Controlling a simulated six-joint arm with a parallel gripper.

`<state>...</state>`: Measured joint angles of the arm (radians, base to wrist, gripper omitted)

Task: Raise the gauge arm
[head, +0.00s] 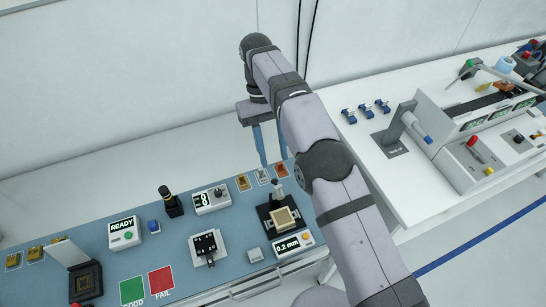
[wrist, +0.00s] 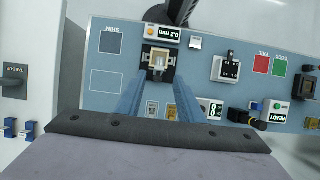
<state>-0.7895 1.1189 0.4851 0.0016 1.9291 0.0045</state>
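The gauge (head: 271,216) is a dark stand with a pale square frame and a "0.2 mm" readout (head: 294,244) in front of it. A small upright post with a grey knob (head: 277,186) stands at its back; which part is the gauge arm is too small to tell. In the wrist view, the gauge (wrist: 158,62) lies just beyond the fingertips, roughly centred between them. My gripper (head: 274,162) has two blue fingers spread apart with nothing between them. It is above the back of the blue bench, apart from the gauge. The fingers also show in the wrist view (wrist: 160,82).
On the blue bench (head: 180,242) stand a READY box (head: 124,233), a black-topped post (head: 171,202), a small display box (head: 212,200), a white fixture (head: 207,247) and several small parts at the back edge. A white table (head: 385,160) with levered equipment is at right.

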